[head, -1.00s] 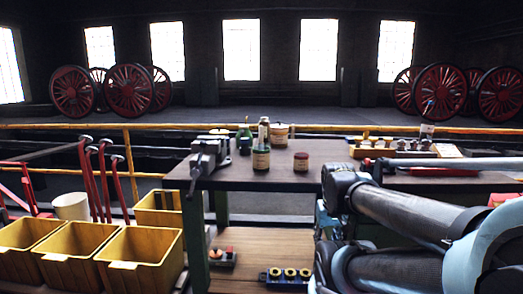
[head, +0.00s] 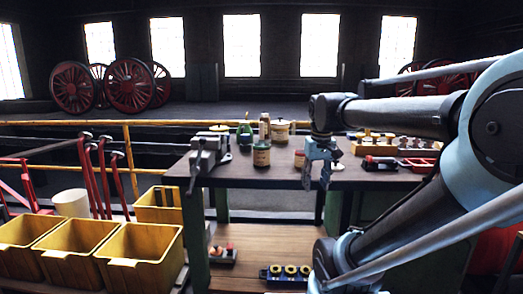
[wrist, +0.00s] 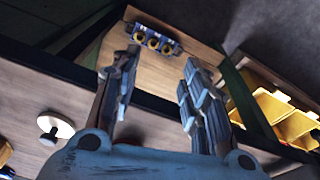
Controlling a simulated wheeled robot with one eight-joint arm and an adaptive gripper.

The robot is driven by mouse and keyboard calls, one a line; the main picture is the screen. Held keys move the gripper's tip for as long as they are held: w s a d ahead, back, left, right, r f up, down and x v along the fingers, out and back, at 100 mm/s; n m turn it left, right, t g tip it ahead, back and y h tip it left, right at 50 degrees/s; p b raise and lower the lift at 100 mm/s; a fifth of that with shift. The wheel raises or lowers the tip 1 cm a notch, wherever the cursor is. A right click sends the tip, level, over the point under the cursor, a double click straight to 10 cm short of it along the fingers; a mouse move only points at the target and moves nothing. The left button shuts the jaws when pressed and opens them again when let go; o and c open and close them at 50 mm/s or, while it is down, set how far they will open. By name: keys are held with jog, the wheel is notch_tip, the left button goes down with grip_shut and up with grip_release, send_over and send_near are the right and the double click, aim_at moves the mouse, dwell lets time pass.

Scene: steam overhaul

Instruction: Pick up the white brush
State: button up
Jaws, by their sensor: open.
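I cannot make out the white brush with certainty in either view. A small round white piece with a dark knob (wrist: 56,126) lies on the wooden bench top in the wrist view, to the left of my fingers; I cannot tell whether it is the brush. My gripper (head: 317,180) hangs fingers down at the front edge of the bench (head: 225,176) in the head view. In the wrist view my gripper (wrist: 162,60) has its two fingers wide apart, with nothing between them.
Tins (head: 262,156), bottles (head: 245,134) and a cream pot (head: 280,130) stand behind and left of my gripper. A vise (head: 208,155) is at the bench's left end. Yellow bins (head: 140,260) stand left; a blue holder (head: 286,273) is on the lower shelf.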

jog(key=w+a+r+n, duration=0.1)
jog(key=w+a+r, duration=0.2)
jog(key=w+r, duration=0.4)
jog(key=w+a+r+n, duration=0.1)
jog(key=w+a+r, duration=0.3)
jog(key=r, duration=0.4)
notch_tip(320, 180, up, 12)
jog(key=n+g, duration=0.2)
jog(key=n, duration=0.1)
send_over(262, 123)
jog(key=f, duration=1.2)
jog(key=shift+w, duration=0.3)
jog(key=shift+w+f, duration=0.15)
jog(key=shift+f, duration=1.2)
jog(key=shift+w+f, duration=0.1)
jog(key=shift+f, duration=1.25)
grip_shut()
